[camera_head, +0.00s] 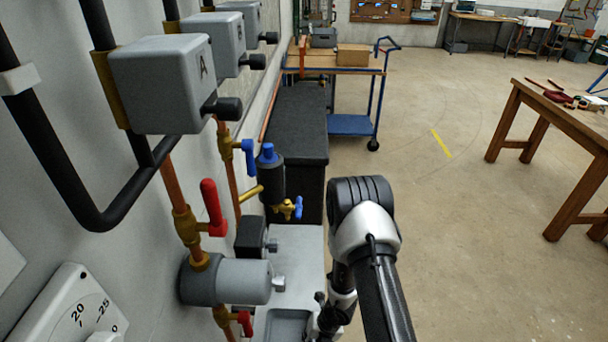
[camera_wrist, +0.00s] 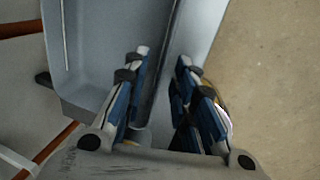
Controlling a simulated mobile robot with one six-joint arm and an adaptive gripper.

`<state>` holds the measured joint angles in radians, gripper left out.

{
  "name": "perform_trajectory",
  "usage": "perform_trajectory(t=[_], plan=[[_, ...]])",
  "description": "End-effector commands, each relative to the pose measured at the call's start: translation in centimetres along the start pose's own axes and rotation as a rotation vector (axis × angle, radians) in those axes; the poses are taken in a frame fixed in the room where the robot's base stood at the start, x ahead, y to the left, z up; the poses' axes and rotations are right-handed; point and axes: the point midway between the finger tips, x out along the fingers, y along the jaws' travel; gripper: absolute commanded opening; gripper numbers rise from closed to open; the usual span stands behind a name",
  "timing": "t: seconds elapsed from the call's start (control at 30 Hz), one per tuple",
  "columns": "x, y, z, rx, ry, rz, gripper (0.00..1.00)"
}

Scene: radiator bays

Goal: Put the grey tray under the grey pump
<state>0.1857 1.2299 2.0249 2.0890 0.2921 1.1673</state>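The grey pump (camera_head: 225,280) is on the wall pipe at the lower left of the head view, with red-handled valves above and below it. The grey tray (camera_head: 288,325) lies on a light grey surface to its right, cut off by the bottom edge. In the wrist view the tray (camera_wrist: 100,50) fills the upper left. My gripper (camera_wrist: 163,60) is open, its two blue-and-black fingers on either side of the tray's right wall. Whether either finger touches the wall cannot be told. In the head view my arm hides the gripper's fingers.
A black pump (camera_head: 250,236) and a black cylinder with a blue cap (camera_head: 270,178) are on pipes behind the grey pump. A dark bench (camera_head: 300,120) and a blue trolley (camera_head: 350,125) stand beyond. A wooden table (camera_head: 560,115) is at the right. The floor between is clear.

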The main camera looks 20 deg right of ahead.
Motion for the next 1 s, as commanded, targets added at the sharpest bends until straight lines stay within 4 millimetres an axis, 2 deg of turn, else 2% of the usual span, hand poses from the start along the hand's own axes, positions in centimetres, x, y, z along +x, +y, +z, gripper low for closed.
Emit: perform_trajectory(t=[0.03,0.2,0.4,0.6,1.0], plan=[[-1.5,0.0,0.1,0.001,-0.002,0.0,0.25],[-5.5,0.1,0.1,0.0,-0.002,-0.001,0.25],[-8.9,0.0,0.0,0.0,0.0,-0.001,0.25],[-10.1,0.0,0.0,-0.001,0.001,0.0,0.25],[-10.1,0.0,-0.1,0.0,0.001,0.0,0.25]])
